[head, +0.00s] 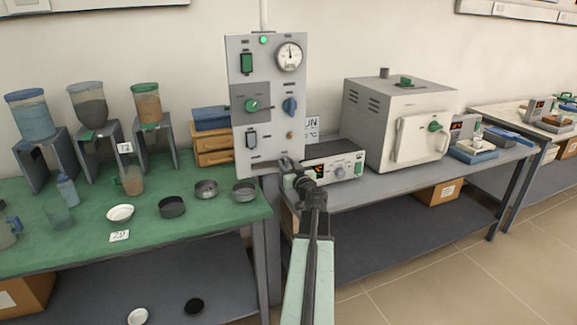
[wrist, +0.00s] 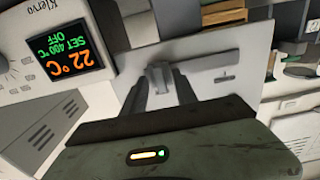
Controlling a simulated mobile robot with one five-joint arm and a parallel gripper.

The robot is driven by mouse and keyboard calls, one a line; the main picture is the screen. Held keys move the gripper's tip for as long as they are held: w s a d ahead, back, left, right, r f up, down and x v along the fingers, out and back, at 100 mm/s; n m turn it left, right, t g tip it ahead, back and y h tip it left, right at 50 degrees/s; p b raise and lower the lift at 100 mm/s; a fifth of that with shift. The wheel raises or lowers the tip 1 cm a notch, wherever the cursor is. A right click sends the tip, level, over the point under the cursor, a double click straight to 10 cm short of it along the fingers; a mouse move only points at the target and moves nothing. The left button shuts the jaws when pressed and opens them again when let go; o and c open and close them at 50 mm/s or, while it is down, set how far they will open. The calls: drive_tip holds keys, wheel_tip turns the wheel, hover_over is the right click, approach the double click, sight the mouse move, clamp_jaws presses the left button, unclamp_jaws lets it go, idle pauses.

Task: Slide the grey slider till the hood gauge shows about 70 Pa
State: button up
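The upright grey control panel (head: 264,150) stands at the middle of the head view. The round white hood gauge (head: 289,56) is at its top right, with the needle pointing about straight up; its figures are too small to read. My gripper (head: 290,165) is at the panel's bottom edge and covers part of it. In the wrist view the panel (wrist: 225,105) fills the middle. A small grey block, likely the grey slider (wrist: 160,76), sits between my gripper's dark fingertips (wrist: 162,88). I cannot tell whether the fingers press on it.
A controller (head: 335,165) reading 22 °C stands close at the right, before the furnace (head: 385,120). A green bench (head: 85,245) with dishes and hoppers is at the left.

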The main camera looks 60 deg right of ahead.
drive_tip(key=shift+c, duration=0.3)
clamp_jaws()
idle(1.1)
